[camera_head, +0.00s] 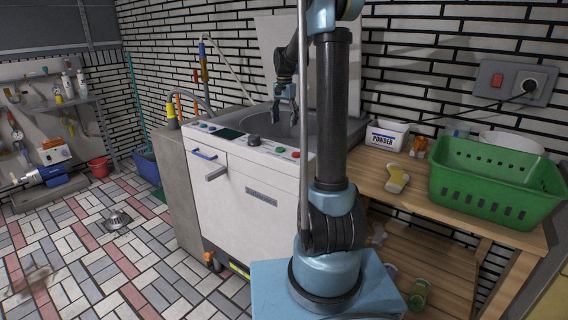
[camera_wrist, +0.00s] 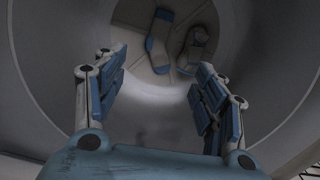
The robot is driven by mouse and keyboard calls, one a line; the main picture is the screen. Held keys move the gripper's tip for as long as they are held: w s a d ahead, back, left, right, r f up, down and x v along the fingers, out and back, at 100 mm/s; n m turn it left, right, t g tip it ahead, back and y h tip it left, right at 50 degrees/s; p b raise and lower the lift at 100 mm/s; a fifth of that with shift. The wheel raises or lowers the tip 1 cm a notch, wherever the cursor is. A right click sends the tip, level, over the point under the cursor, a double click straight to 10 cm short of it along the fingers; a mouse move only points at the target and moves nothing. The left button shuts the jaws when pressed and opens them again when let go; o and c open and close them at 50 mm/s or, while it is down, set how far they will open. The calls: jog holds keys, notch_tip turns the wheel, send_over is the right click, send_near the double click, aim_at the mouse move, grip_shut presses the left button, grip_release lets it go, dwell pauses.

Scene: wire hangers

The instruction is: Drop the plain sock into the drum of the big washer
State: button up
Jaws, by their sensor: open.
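The big washer (camera_head: 250,190) is a white top-loading cabinet with its lid raised, and its drum (camera_head: 268,122) opens upward. My gripper (camera_head: 285,118) points down over the drum opening, with fingers apart and nothing between them. In the wrist view the grey drum wall (camera_wrist: 45,75) surrounds the open fingers. On the drum floor lie a pale sock with blue ends (camera_wrist: 158,40) and a greyer sock (camera_wrist: 195,50) beside it, below the fingertips and apart from them. A cream-yellow sock (camera_head: 397,179) lies on the wooden table. I cannot tell which sock is the plain one.
The wooden table (camera_head: 400,210) at right bears a green basket (camera_head: 495,185), a white powder box (camera_head: 386,135) and a small orange item (camera_head: 418,147). Hoses (camera_head: 195,103) stand behind the washer's left side. The tiled floor at left is mostly open, with a red bucket (camera_head: 98,168).

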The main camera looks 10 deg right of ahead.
jog(key=shift+r, duration=0.1)
notch_tip(320, 180, up, 12)
dwell(0.5)
